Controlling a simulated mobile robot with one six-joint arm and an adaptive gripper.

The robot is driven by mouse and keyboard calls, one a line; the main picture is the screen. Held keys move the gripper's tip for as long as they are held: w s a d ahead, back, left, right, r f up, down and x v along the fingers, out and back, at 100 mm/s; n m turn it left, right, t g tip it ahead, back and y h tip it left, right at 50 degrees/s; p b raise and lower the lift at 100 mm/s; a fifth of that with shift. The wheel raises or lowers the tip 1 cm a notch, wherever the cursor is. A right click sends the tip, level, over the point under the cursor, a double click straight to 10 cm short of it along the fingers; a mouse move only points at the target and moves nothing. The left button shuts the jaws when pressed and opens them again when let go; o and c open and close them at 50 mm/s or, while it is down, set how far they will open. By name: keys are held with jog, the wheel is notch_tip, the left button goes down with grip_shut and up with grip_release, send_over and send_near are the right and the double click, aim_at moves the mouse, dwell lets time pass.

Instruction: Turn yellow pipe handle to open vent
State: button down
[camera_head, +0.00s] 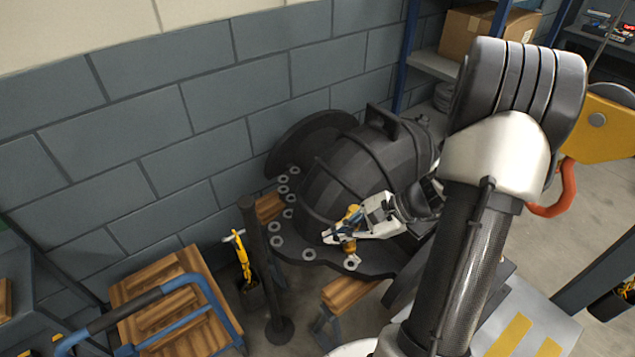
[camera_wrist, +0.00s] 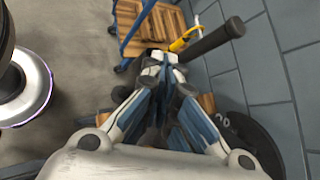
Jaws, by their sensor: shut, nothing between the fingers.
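A dark ribbed split casing (camera_head: 345,175) with a flange and several pale rings lies by the wall. A small upright yellow part (camera_head: 351,245), which may be the pipe handle, shows at the casing's front edge. My gripper (camera_head: 334,235) is over that flange, right by the yellow part and partly covering it. I cannot tell whether they touch. In the wrist view my gripper (camera_wrist: 161,66) is shut and empty, its fingertips close together. No vent is clearly visible, and the small yellow part does not show in the wrist view.
A dark post (camera_head: 258,270) stands left of the casing, also seen in the wrist view (camera_wrist: 212,40). A yellow tool (camera_head: 242,256) stands in a dark holder beside it. A wooden cart (camera_head: 170,300) with blue rails is further left. A shelf with a cardboard box (camera_head: 485,35) is behind.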

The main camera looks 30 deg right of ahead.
jog(key=s+d+f+m+t+h+p, duration=0.2)
jog(key=s+d+f+m+t, duration=0.15)
jog(key=d+f+m, duration=0.35)
jog(key=s+d+f+m+t+h+p, duration=0.1)
jog(key=s+d+f+m+t+h, duration=0.2)
jog(key=d+f+m, duration=0.4)
jog(key=w+a+f+n+b, duration=0.1)
jog(key=w+a+b, duration=0.1)
jog(key=w, duration=1.1)
jog(key=shift+a+t, duration=0.3)
jog(key=shift+t, duration=0.15)
jog(key=shift+w+a+b, duration=0.4)
jog(key=shift+w+a, duration=0.3)
jog(key=shift+f, duration=0.1)
